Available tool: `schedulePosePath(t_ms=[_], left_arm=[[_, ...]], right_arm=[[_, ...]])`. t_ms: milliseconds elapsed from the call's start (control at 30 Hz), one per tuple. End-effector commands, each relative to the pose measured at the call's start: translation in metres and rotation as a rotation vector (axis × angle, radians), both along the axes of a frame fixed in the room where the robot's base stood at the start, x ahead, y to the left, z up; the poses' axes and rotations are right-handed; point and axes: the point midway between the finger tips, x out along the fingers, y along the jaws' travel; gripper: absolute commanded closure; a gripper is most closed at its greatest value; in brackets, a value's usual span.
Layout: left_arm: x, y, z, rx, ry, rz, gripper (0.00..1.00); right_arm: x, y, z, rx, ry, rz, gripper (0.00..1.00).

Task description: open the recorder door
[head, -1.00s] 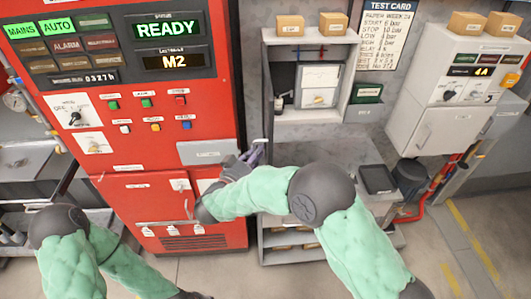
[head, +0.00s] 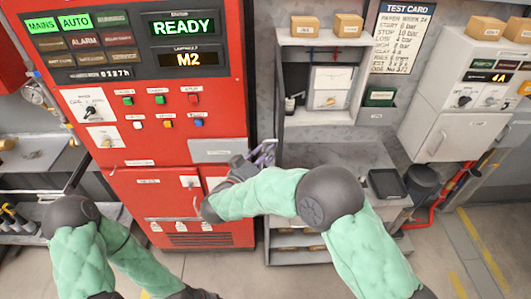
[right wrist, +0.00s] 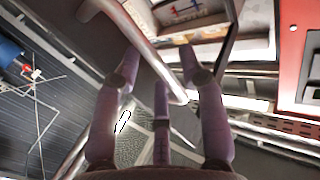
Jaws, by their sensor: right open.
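The recorder (head: 331,87) is a light grey box against the wall in the head view, right of the red pump panel. Its interior shows a white chart unit and red and blue traces; I cannot tell how its door stands. My right gripper (head: 263,154) is just below its lower left corner. In the right wrist view my right gripper (right wrist: 158,58) has its purple fingers spread. A bent metal bar (right wrist: 140,45), which looks like a door handle, passes between or just beyond them; contact is unclear. My left forearm shows at the lower left; its gripper is outside the frame.
The red pump panel (head: 195,100) stands close left of my right gripper. A grey bench (head: 330,160) with a dark tray (head: 384,184) lies below the recorder. Small boxes (head: 305,25) sit on top of it. A white cabinet (head: 455,130) stands farther right.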

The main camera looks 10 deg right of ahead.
Motion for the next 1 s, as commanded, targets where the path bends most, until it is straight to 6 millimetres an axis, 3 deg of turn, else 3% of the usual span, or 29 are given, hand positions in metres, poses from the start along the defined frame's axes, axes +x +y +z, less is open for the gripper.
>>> schedulePosePath(t_ms=[533,1000], left_arm=[[0.000,0.000,0.000,0.000,0.000,0.000,0.60],[0.000,0.000,0.000,0.000,0.000,0.000,0.60]], right_arm=[[-0.069,0.068,0.000,-0.001,0.000,0.005,0.58],[-0.082,0.080,0.000,-0.001,0.000,0.001,0.58]])
